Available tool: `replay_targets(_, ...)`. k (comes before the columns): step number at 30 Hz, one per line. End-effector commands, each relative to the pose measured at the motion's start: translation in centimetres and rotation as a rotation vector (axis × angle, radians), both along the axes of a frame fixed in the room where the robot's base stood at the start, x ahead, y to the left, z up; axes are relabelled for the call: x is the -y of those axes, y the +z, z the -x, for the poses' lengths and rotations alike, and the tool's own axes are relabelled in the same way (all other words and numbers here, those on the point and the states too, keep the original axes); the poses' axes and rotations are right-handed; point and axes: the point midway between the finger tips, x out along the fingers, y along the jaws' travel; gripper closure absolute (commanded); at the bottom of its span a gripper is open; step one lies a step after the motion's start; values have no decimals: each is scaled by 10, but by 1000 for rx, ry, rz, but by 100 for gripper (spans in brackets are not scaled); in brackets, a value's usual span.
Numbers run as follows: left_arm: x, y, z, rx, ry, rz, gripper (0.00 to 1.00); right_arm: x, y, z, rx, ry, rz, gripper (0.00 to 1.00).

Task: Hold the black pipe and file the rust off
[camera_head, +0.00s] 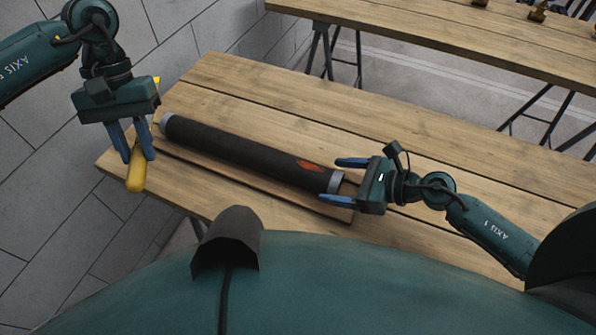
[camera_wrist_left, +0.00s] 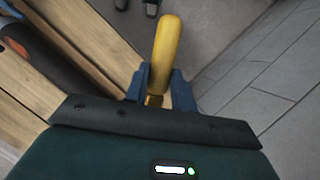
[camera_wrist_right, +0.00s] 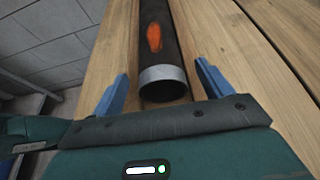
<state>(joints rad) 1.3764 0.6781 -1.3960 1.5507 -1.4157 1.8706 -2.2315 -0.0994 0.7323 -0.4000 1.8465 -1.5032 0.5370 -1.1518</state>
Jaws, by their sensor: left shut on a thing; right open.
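The black pipe (camera_head: 245,152) lies on the wooden table, with grey metal ends and an orange rust patch (camera_head: 311,166) near its right end. The rust also shows in the right wrist view (camera_wrist_right: 154,38). My left gripper (camera_head: 133,157) is shut on the yellow handle of the file (camera_head: 137,178), left of the pipe near the table's left edge. The yellow handle shows between its fingers in the left wrist view (camera_wrist_left: 166,45). My right gripper (camera_head: 345,180) is open, its fingers on either side of the pipe's right end, apart from it in the right wrist view (camera_wrist_right: 160,90).
The wooden table (camera_head: 440,200) has free room behind the pipe and to its right. A second wooden table (camera_head: 430,40) stands farther back with small brass-coloured items on it. A grey tiled wall (camera_head: 40,200) is at the left.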

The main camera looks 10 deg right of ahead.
Motion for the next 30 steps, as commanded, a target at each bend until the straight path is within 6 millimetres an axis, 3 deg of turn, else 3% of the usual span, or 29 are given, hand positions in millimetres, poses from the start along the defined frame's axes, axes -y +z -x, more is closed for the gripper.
replay_targets(3, 0, 5, 0, 1, 0, 0, 100, -16, -5, -11, 1, 2, -2, 22)
replay_targets(9, 0, 7, 0, 1, 0, 0, 100, -31, -14, -20, -1, 2, 0, 22)
replay_targets(20, 0, 7, 0, 1, 0, 0, 100, -34, -17, -22, 0, 2, 1, 22)
replay_targets(30, 0, 7, 0, 1, 0, 0, 100, -34, -17, -22, 0, 2, 1, 49)
